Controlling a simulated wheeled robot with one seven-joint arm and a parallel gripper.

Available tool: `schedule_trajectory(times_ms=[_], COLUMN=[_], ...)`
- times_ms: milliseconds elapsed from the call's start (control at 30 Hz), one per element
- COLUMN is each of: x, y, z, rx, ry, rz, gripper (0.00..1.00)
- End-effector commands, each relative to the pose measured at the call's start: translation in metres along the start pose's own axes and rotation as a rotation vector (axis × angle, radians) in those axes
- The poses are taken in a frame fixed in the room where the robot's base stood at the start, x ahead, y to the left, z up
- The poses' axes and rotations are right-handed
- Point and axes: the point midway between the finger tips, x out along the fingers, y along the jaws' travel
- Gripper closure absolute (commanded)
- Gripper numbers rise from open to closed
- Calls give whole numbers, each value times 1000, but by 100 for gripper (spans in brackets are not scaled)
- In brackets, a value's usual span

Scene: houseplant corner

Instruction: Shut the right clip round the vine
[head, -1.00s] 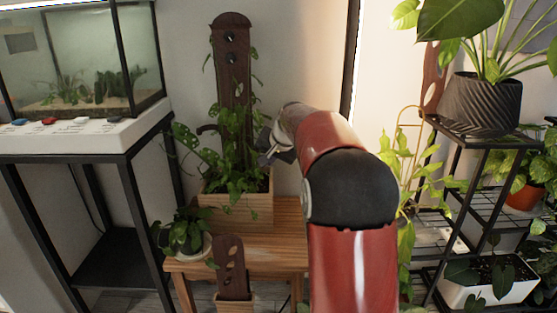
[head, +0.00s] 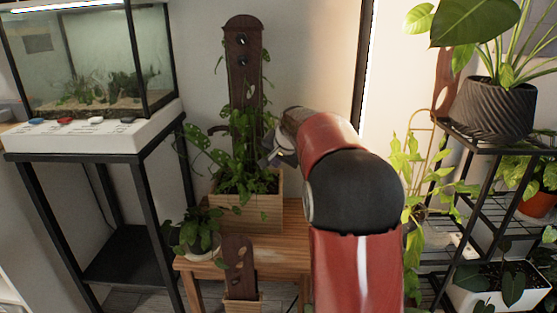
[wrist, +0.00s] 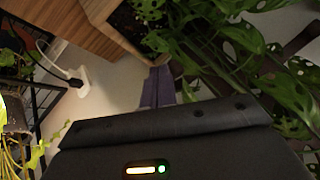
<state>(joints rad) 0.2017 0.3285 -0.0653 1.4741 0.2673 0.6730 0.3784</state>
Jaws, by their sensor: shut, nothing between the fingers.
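A dark wooden post (head: 243,75) with round holes stands upright in a wooden planter (head: 262,212). A leafy vine (head: 240,178) climbs around it. A small dark arm, perhaps a clip (head: 217,130), sticks out from the post's left side. The right clip cannot be made out; my arm and leaves cover that side. My gripper (head: 268,158) is at the post's right side, close to the leaves, partly hidden by my wrist. In the wrist view its fingers (wrist: 158,88) are together and empty, between the planter (wrist: 100,15) and the vine leaves (wrist: 215,40).
The planter stands on a small wooden table (head: 285,255) with a potted plant (head: 197,235) and a short holed board (head: 238,265) in front. A terrarium (head: 85,65) on a black stand is left. A black plant rack (head: 470,190) is right.

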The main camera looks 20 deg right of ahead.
Motion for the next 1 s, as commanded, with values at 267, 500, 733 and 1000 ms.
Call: schedule_trajectory(times_ms=[267,500,733,1000], x=[-2,0,5,12], y=[-11,-25,-43,-60], z=[8,19,31,36], rx=[75,128,161,232], ry=[45,74,95,134], rz=[48,79,102,141], gripper=[100,100,100,100])
